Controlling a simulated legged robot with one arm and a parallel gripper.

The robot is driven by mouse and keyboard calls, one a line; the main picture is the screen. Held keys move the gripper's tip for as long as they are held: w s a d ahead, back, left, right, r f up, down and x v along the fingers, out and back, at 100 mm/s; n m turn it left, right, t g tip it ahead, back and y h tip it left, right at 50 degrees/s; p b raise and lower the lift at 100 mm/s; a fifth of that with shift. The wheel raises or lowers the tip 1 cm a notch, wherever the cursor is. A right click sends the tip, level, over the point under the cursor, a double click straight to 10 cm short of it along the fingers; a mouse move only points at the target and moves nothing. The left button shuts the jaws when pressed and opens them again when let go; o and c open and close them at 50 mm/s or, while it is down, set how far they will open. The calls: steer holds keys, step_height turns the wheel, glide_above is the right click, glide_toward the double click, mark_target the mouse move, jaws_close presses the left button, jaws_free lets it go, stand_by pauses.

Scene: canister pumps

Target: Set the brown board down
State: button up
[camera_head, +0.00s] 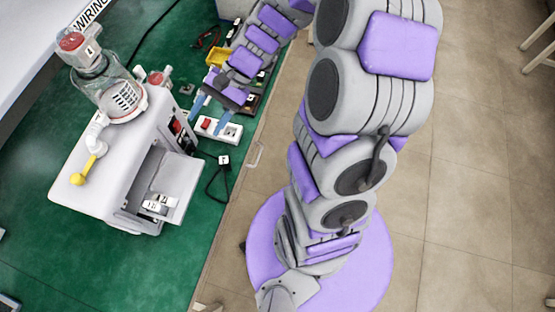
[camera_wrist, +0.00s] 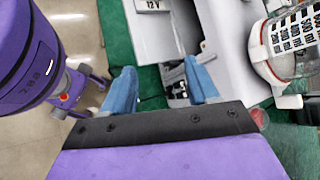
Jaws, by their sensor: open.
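My gripper (camera_head: 209,119) is open, its two blue fingers apart and pointing down over the green table, just above or beside a white power strip (camera_head: 230,131). In the wrist view my gripper (camera_wrist: 160,88) shows its blue fingers wide apart with no board between them. I do not make out a brown board in the wrist view.
A white pump machine (camera_head: 125,165) with a glass canister (camera_head: 115,95) and an open front tray (camera_head: 175,180) stands left of my gripper. A yellow piece (camera_head: 215,57) lies behind. Bare green table (camera_head: 60,265) shows front left.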

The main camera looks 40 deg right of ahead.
steer(key=s+d+r+n+h, duration=0.2)
steer(key=s+r+n+h, duration=0.1)
steer(key=s, duration=0.7)
steer(key=s+d+r+n+h, duration=0.3)
steer(key=s+n+h, duration=0.3)
steer(key=s, duration=0.5)
steer(key=shift+s+g+h, duration=0.15)
steer(key=shift+g+h, duration=0.25)
steer(key=shift+h, duration=0.2)
steer(key=shift+a, duration=0.15)
